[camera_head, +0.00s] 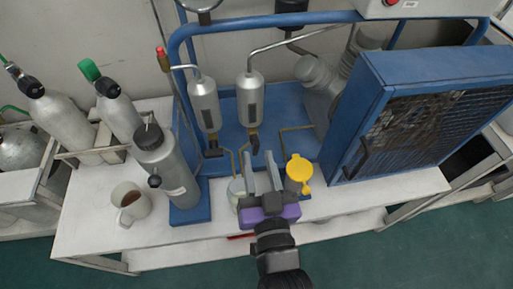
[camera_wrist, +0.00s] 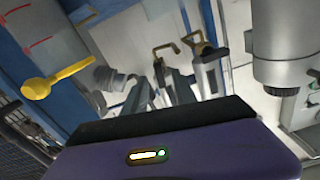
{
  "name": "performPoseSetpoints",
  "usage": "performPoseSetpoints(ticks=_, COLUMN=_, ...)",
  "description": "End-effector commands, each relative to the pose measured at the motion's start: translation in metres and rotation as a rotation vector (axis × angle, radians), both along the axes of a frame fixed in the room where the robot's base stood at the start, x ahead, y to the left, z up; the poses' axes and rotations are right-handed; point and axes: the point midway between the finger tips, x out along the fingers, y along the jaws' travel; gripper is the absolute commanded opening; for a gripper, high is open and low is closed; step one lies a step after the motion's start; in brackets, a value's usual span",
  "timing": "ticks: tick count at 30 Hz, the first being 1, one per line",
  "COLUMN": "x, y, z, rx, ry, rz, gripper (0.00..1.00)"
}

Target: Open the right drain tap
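Two silver cylinders hang on the blue panel in the head view. The right drain tap (camera_head: 254,143), brass with a dark lever, is under the right cylinder (camera_head: 250,98). The left drain tap (camera_head: 213,151) is under the left cylinder (camera_head: 204,104). My gripper (camera_head: 260,156) is open and empty, its fingertips just below and in front of the right tap, the left fingertip closest. I cannot tell whether they touch. In the wrist view, brass fittings (camera_wrist: 166,50) show beyond the fingers; which tap is which is unclear, and the levers are partly hidden.
A yellow funnel-like piece (camera_head: 299,170) sits right of my gripper, and a pale jar (camera_head: 236,190) is close on its left. A grey bottle (camera_head: 167,165) and a mug (camera_head: 130,202) stand further left. A blue caged unit (camera_head: 352,135) bounds the right side.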

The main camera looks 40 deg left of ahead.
Motion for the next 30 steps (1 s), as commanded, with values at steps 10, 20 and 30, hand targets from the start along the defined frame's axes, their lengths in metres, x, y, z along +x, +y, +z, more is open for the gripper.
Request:
performPoseSetpoints(ticks=10, x=-0.024, y=-0.028, z=0.0, rx=-0.001, ry=0.001, rz=0.0, gripper=0.33)
performPoseSetpoints(ticks=20, x=-0.024, y=-0.029, z=0.0, rx=-0.001, ry=0.001, rz=-0.001, gripper=0.33)
performPoseSetpoints(ticks=30, x=-0.023, y=-0.03, z=0.004, rx=0.017, ry=-0.002, rz=-0.006, gripper=0.33)
